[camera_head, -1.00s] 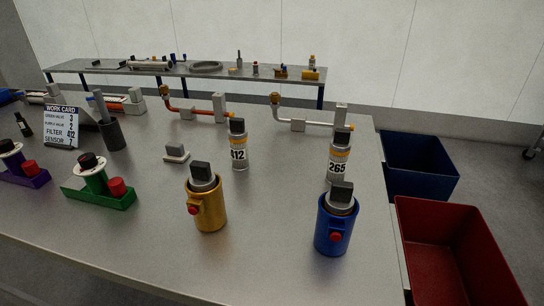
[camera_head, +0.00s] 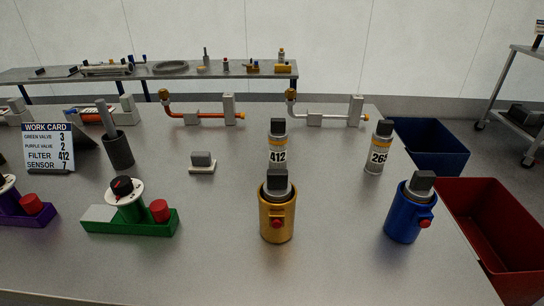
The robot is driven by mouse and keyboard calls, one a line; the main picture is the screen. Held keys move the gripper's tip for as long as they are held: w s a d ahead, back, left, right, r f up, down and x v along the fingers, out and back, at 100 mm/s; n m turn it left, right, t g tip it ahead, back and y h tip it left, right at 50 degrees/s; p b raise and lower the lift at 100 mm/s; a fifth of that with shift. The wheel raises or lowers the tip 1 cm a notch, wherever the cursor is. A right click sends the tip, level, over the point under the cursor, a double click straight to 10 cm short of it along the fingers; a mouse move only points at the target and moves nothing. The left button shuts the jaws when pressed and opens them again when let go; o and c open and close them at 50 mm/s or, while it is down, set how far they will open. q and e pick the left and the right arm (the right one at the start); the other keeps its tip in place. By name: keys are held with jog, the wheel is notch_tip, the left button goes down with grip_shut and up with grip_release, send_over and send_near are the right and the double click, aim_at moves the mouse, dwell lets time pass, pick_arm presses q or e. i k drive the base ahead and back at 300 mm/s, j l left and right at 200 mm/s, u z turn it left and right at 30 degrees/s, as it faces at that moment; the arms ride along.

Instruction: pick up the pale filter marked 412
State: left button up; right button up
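The pale filter marked 412 (camera_head: 278,150) stands upright on the grey table in the head view. It has a dark cap with an orange band below it. It stands just behind the gold canister (camera_head: 277,215), which hides its lower end. A similar pale filter marked 265 (camera_head: 379,150) stands upright to its right, behind the blue canister (camera_head: 407,215). The work card (camera_head: 49,147) at the left reads filter 412. Neither of my grippers shows in this view.
A green valve block (camera_head: 130,222) and a purple one (camera_head: 30,212) stand front left. A small grey block (camera_head: 202,163) lies left of the filter. Pipe assemblies line the back. A red bin (camera_head: 500,225) and a blue bin (camera_head: 428,145) stand beyond the right edge.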

aim_at(278, 134)
jog(key=j+u, duration=0.2)
jog(key=j, duration=1.45)
